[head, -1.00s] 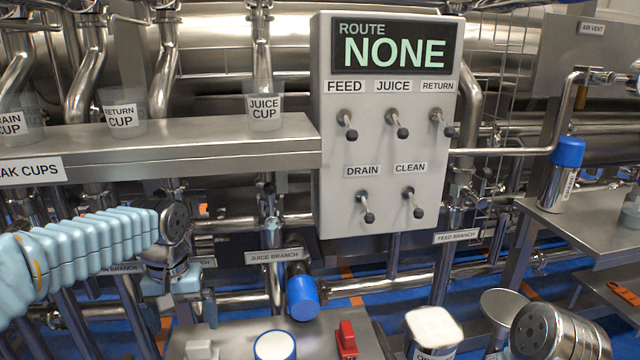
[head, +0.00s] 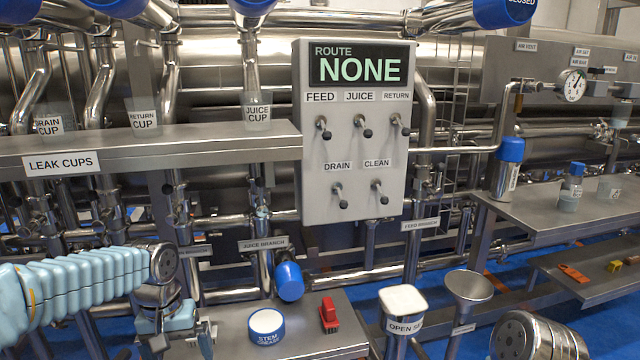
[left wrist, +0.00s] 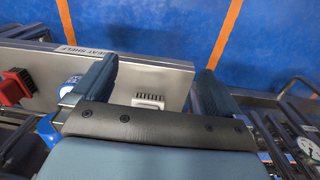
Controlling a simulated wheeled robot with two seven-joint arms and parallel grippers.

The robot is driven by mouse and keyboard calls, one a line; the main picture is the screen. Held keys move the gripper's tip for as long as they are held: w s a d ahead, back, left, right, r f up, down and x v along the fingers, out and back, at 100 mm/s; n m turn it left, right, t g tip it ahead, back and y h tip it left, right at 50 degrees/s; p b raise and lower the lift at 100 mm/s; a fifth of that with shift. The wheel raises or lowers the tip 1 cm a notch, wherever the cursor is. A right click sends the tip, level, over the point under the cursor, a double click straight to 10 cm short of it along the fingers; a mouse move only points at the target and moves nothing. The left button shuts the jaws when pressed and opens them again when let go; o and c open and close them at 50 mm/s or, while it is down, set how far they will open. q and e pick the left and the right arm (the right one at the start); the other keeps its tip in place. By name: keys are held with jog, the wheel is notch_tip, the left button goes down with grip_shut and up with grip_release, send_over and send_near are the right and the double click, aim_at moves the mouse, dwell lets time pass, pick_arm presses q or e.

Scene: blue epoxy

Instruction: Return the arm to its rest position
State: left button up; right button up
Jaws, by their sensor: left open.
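My left arm, ribbed light blue, comes in from the left in the head view. My left gripper (head: 182,338) is at its end, low over the left end of a steel shelf, partly cut off by the dark lower area. In the left wrist view my left gripper (left wrist: 152,88) shows two separated blue-grey fingers with nothing held between them. Below them a shelf labelled "seat shelf" (left wrist: 150,72) carries a small white slotted block (left wrist: 148,101). My right gripper is not in view; a rounded metal joint at the head view's lower right looks like my right arm.
A control panel (head: 355,150) reads "route none". Blue floor shows beyond.

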pick_arm(q)
jog(key=s+d+f+m+h, duration=0.1)
jog(key=d+f, duration=0.3)
jog(key=f, duration=0.5)
jog(key=d+f+h, duration=0.1)
jog(key=d+f, duration=0.4)
jog(key=f, duration=0.5)
jog(key=s+d+f+h, duration=0.1)
jog(key=s+d+f, duration=0.2)
jog(key=s+f, duration=0.4)
jog(key=s+d+f, duration=0.3)
jog(key=s+f, duration=0.4)
jog(key=f, duration=0.1)
jog(key=shift+d+f+h, duration=0.2)
jog(key=shift+f+h, duration=0.15)
jog(key=shift+h, duration=0.05)
